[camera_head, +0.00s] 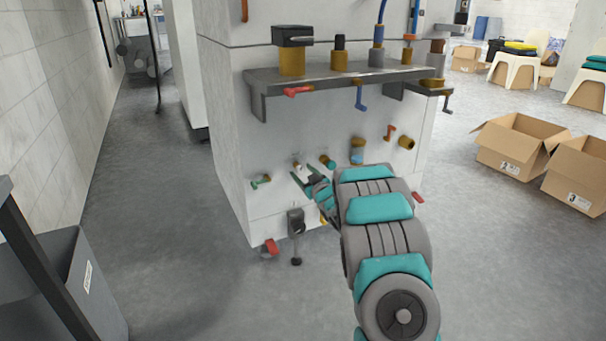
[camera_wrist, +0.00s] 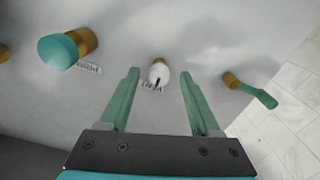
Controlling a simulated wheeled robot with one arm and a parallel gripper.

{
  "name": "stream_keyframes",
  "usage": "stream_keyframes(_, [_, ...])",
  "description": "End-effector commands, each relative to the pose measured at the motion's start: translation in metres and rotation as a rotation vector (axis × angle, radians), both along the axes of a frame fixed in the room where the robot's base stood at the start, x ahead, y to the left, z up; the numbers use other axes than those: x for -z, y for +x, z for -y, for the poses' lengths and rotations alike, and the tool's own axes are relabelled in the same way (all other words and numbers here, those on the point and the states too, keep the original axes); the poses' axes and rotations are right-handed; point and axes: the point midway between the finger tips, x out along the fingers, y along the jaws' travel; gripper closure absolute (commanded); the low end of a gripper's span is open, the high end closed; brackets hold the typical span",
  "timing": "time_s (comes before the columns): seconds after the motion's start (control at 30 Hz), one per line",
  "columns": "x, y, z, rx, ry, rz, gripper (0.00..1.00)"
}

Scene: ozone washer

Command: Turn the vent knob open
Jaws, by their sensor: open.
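The vent knob (camera_wrist: 159,72) is a small white knob with a dark mark and a brass stem, on the washer's light front panel, with a small label below it. My gripper (camera_wrist: 157,82) is open, and in the wrist view the knob shows between its two green fingers, nearer their tips. I cannot tell how far the tips are from the panel. In the head view the knob (camera_head: 297,166) is a small pale spot just above my gripper (camera_head: 303,180), which is at the lower front panel.
A larger teal knob (camera_wrist: 60,50) with a label is left of the fingers in the wrist view. A green-handled valve (camera_wrist: 258,93) is at the right. A shelf (camera_head: 340,74) with fittings juts out above. Cardboard boxes (camera_head: 520,143) stand on the floor at the right.

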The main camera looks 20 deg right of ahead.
Motion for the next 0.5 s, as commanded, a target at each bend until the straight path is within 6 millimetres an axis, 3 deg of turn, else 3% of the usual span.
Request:
stream_keyframes(0.2, [-0.0004, 0.0003, 0.0001, 0.000, 0.000, 0.000, 0.37])
stream_keyframes(0.5, [-0.0008, 0.0002, 0.0002, 0.000, -0.001, 0.001, 0.71])
